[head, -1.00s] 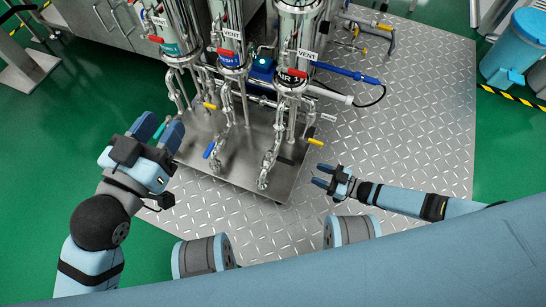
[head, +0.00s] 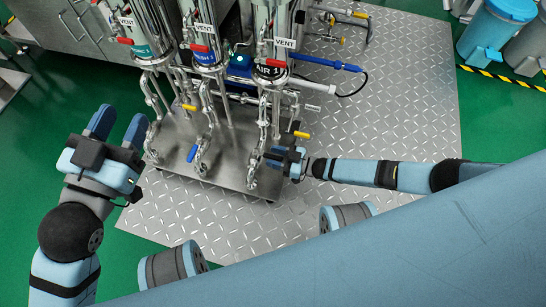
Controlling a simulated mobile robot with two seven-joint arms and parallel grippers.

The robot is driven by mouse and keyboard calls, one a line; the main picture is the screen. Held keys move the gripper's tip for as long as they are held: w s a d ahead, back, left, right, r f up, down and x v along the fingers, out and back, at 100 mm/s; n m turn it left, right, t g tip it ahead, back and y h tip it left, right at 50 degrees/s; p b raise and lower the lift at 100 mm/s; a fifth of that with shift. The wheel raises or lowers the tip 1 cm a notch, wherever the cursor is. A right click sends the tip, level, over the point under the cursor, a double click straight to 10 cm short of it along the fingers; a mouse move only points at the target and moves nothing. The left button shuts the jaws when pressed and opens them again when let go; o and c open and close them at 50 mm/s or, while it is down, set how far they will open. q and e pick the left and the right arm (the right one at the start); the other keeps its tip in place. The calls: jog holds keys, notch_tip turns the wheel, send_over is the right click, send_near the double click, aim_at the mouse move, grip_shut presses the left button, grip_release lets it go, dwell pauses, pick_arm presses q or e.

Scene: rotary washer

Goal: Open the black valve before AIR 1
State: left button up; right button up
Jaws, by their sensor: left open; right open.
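The AIR 1 label (head: 271,71) is on the right-hand column of the washer rig in the head view. Steel pipes (head: 262,125) run down below it. I cannot make out a black valve handle there; my dark gripper covers part of that area. My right gripper (head: 276,157) is open, at the lower pipes under AIR 1, just below a yellow handle (head: 300,134). I cannot tell whether it touches anything. My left gripper (head: 118,126) is open and empty, left of the rig's steel base, fingers pointing up the picture.
A blue handle (head: 192,153) and another yellow handle (head: 190,107) sit on neighbouring pipes. Red handles (head: 199,47) and VENT labels are higher up. A blue-handled wand (head: 330,64) sticks out right.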

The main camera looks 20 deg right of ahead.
jog(key=shift+w+a, duration=0.2)
jog(key=shift+a, duration=0.1)
grip_shut()
